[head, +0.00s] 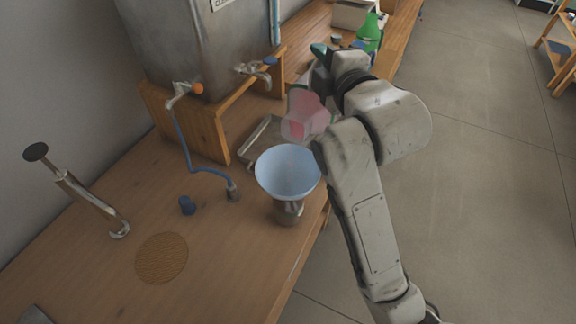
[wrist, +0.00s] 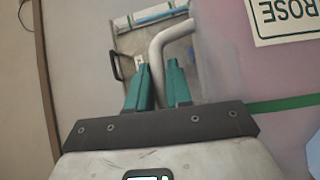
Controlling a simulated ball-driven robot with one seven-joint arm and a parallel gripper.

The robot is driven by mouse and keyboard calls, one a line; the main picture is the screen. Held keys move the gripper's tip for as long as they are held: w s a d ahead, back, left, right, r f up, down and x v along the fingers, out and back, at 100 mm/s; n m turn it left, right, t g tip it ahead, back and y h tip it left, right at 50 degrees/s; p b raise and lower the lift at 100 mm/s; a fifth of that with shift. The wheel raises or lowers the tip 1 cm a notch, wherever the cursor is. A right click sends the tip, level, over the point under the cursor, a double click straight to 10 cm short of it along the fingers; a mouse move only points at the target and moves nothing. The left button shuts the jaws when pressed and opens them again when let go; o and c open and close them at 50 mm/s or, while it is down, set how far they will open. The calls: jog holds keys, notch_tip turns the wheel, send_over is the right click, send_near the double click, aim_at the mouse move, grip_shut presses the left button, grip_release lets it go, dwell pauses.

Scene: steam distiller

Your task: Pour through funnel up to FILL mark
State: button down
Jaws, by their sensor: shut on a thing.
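My gripper (head: 320,50) is at the upper middle of the head view, with teal fingers. In the wrist view my gripper (wrist: 157,66) is shut on the pale bent handle of a pinkish jug (head: 306,112). The jug hangs above and just beyond the funnel and seems tilted. Its wall fills the right of the wrist view, with a label (wrist: 283,17) reading "ROSE" and a green line. A wide light-blue funnel (head: 287,171) stands in the mouth of a dark metallic vessel (head: 288,213) near the bench's right edge. I cannot see a FILL mark or any liquid stream.
A large metal tank (head: 205,40) stands on a wooden stand (head: 200,130) behind. A blue hose (head: 185,150) runs down from its orange-knobbed tap. A blue stopper (head: 187,205), a round cork mat (head: 161,258) and a metal pump-like tool (head: 88,200) are to the left.

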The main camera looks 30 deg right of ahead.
jog(key=shift+s+a+r+n+t+b, duration=0.35)
jog(key=shift+a+r+n+t+b, duration=0.15)
jog(key=shift+r+n+t, duration=0.15)
dwell(7.3)
